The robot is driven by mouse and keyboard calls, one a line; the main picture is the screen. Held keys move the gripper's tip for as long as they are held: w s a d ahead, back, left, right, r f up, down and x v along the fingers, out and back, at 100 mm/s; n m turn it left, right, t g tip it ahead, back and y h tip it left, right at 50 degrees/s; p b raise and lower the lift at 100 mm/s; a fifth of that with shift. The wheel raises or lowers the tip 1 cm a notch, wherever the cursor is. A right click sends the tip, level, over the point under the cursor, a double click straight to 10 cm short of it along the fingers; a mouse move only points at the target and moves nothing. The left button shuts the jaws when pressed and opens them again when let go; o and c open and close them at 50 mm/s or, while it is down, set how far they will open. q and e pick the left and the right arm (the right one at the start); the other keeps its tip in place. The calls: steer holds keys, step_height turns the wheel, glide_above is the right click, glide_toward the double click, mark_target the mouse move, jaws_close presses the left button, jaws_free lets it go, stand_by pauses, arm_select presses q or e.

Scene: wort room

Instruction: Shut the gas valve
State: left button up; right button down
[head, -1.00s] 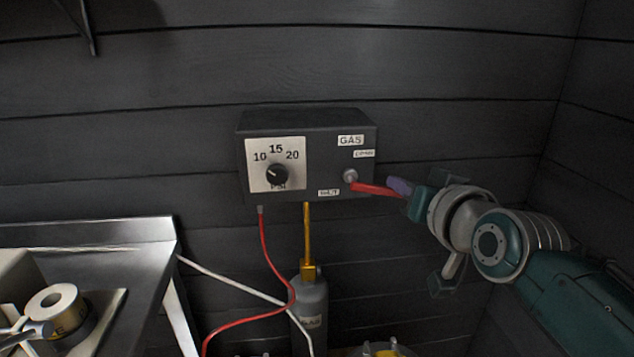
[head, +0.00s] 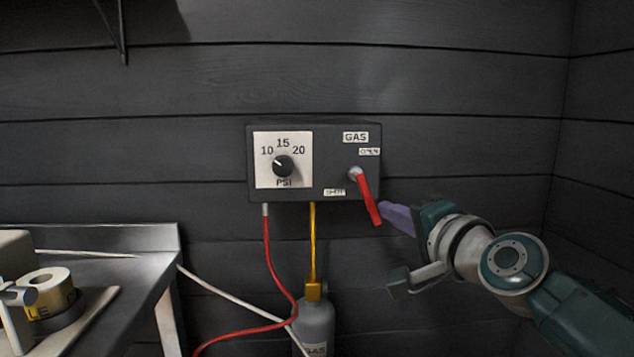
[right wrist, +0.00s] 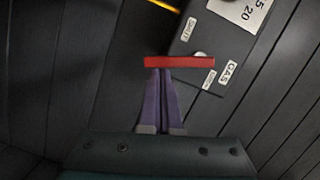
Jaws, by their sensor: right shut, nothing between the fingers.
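The gas valve is a red lever (head: 368,198) on a grey pivot, on the front of a dark wall box (head: 325,190). The lever points down and slightly right. An OPEN label (head: 369,152) is above the pivot and a SHUT label (head: 334,192) is below left of it. My right gripper (head: 384,208) is shut and empty, with its purple fingertips at the lever's right side. In the right wrist view the fingertips (right wrist: 158,72) meet the red lever (right wrist: 180,62), seemingly touching it. My left gripper is not in view.
A pressure dial (head: 283,166) is on the left of the box. A red hose (head: 268,250) and a yellow pipe (head: 313,245) run down from it, the pipe to a grey gas cylinder (head: 316,325).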

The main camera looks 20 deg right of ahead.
steer(key=m+b, duration=0.1)
steer(key=a+f+m+b, duration=0.1)
steer(key=shift+w+a+f+m+t, duration=0.1)
steer(key=shift+w+a+m+t, duration=0.05)
steer(key=shift+m+t, duration=0.15)
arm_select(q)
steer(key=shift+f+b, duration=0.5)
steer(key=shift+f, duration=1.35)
arm_select(e)
steer(key=shift+a+m, duration=0.25)
steer(key=shift+m, duration=0.35)
